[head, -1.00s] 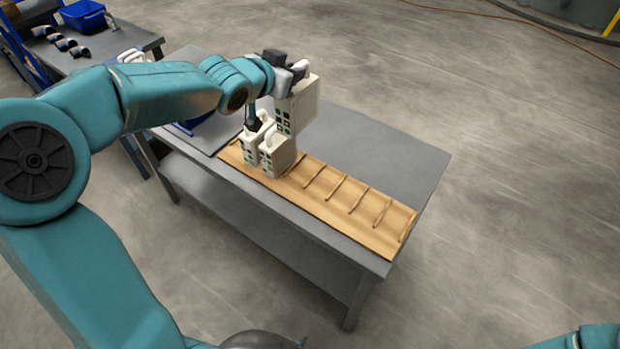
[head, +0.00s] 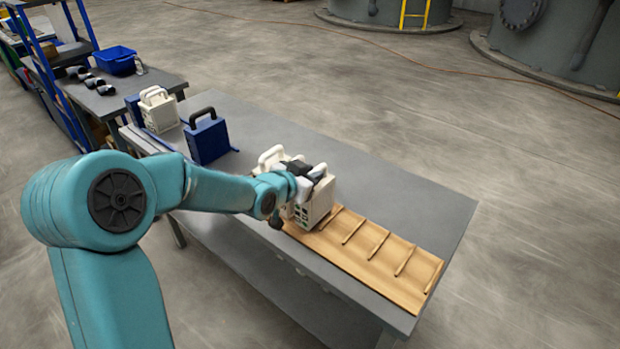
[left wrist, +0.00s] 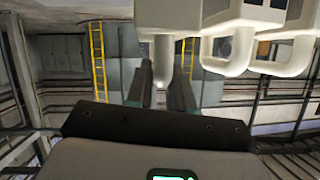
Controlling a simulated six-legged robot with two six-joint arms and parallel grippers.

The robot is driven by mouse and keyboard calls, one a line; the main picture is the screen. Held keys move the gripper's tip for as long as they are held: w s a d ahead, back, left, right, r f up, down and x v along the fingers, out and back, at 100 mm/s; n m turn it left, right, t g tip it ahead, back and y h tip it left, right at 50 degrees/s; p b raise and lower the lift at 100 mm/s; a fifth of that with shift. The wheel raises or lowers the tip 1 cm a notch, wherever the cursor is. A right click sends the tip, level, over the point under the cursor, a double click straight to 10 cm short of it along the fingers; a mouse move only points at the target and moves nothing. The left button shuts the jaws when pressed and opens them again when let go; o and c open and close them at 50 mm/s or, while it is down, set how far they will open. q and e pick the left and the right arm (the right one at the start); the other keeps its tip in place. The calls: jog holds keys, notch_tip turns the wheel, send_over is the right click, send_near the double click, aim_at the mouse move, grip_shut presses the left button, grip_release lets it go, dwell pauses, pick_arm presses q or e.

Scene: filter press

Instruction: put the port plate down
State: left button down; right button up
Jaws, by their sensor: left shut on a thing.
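My left gripper (head: 308,174) is shut on the handle of a cream port plate (head: 321,203). The plate is upright and low at the wooden slatted rack (head: 385,262), right beside other cream plates (head: 270,156), partly hidden behind my gripper and wrist. I cannot tell whether its bottom edge rests on the rack. In the left wrist view, the fingers (left wrist: 166,82) are on either side of the held plate's white handle (left wrist: 163,72), with two more cream handles (left wrist: 216,50) to the right. My right gripper is not in view.
The rack's slots to the right are empty. On the grey table (head: 400,190) stand a blue plate with a black handle (head: 207,141) and another cream plate (head: 160,112). A second bench behind holds a blue bin (head: 115,62) and dark fittings (head: 92,82).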

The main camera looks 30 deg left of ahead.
pick_arm(q)
jog(key=shift+w+f, duration=0.15)
jog(key=shift+f, duration=0.25)
jog(key=c, duration=1)
grip_release()
jog(key=shift+f, duration=0.15)
